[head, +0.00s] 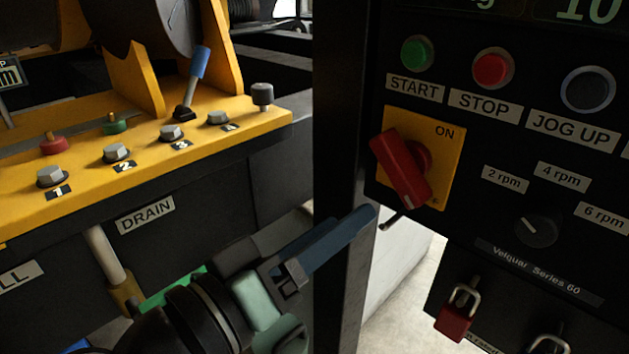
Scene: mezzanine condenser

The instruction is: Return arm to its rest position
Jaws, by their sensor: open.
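My gripper (338,236) is at the lower middle of the head view, in front of the dark post (338,120) between the yellow machine and the control panel. Its long blue-grey fingers point up and to the right, toward the red rotary switch (402,168). It is open, and nothing shows between the fingers. The fingertips appear below and left of the switch; whether they touch anything cannot be told. My wrist and arm fill the lower middle and run out of the bottom edge.
The yellow machine deck (150,160) with numbered bolts and a blue-handled lever (200,62) is at left. The black control panel (560,210) at right has START and STOP buttons, a speed knob (537,229) and a red padlock (455,318). Pale floor shows between them.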

